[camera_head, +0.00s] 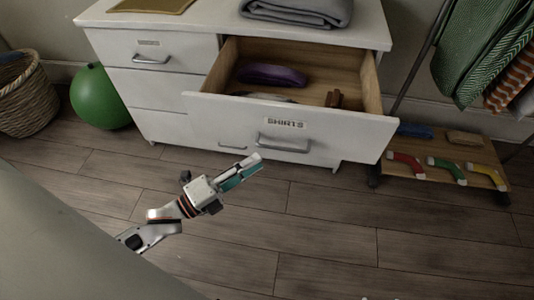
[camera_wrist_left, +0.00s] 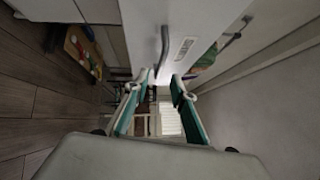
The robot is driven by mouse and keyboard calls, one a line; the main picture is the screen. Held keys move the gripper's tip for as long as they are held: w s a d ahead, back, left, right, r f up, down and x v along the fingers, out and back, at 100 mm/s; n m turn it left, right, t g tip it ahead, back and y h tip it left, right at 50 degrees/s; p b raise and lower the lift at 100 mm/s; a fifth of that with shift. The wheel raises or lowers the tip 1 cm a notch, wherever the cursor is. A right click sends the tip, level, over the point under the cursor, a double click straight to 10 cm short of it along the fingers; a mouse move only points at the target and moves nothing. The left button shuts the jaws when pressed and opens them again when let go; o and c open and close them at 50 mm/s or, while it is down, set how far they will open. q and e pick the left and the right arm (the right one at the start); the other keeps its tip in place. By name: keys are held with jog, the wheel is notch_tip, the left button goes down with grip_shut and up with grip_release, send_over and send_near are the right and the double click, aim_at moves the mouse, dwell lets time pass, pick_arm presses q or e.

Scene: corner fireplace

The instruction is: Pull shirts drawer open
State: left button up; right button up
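The shirts drawer (camera_head: 330,122) is pulled out of the white dresser, its inside showing from above. Its front carries a "SHIRTS" label and a grey bar handle (camera_head: 283,146). My left gripper (camera_head: 248,170), with teal finger pads, is in front of the drawer, lower left of the handle and apart from it. In the left wrist view the gripper (camera_wrist_left: 155,92) has its two fingers spread with nothing between them. The drawer's handle (camera_wrist_left: 163,48) shows there beyond the fingertips, against the white front. My right gripper is not in view.
A green ball (camera_head: 98,98) and wicker basket (camera_head: 25,98) stand left. A low wooden shelf (camera_head: 450,155) under hanging clothes is right. Floor in front is clear.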

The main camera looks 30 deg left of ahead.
pick_arm(q)
jog(key=shift+v, duration=1.6)
